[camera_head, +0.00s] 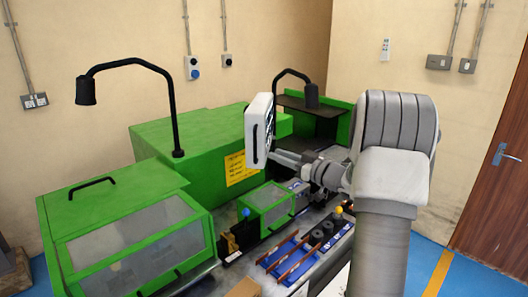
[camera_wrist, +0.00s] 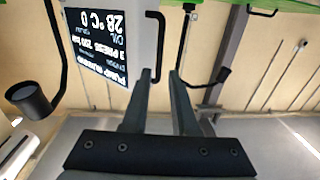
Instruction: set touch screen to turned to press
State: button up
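The touch screen (camera_head: 262,115) is a white panel standing above the green machine, seen nearly edge-on in the head view. A black handle (camera_head: 254,145) runs along its side. In the wrist view the touch screen (camera_wrist: 100,40) shows white text on black, and its black handle (camera_wrist: 159,45) stands at its right edge. My gripper (camera_head: 276,156) is just right of the panel's lower part. In the wrist view my gripper (camera_wrist: 161,75) is open, with the lower end of the handle appearing between its fingertips. I cannot tell whether the fingers touch it.
A black lamp (camera_head: 175,105) arches up left of the screen, and another lamp (camera_head: 311,95) stands behind it. A green guard box (camera_head: 268,205) and blue tray (camera_head: 285,258) lie below my arm. A brown door (camera_head: 500,160) is at the right.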

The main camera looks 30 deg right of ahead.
jog(key=v, duration=0.7)
jog(key=shift+s, duration=0.15)
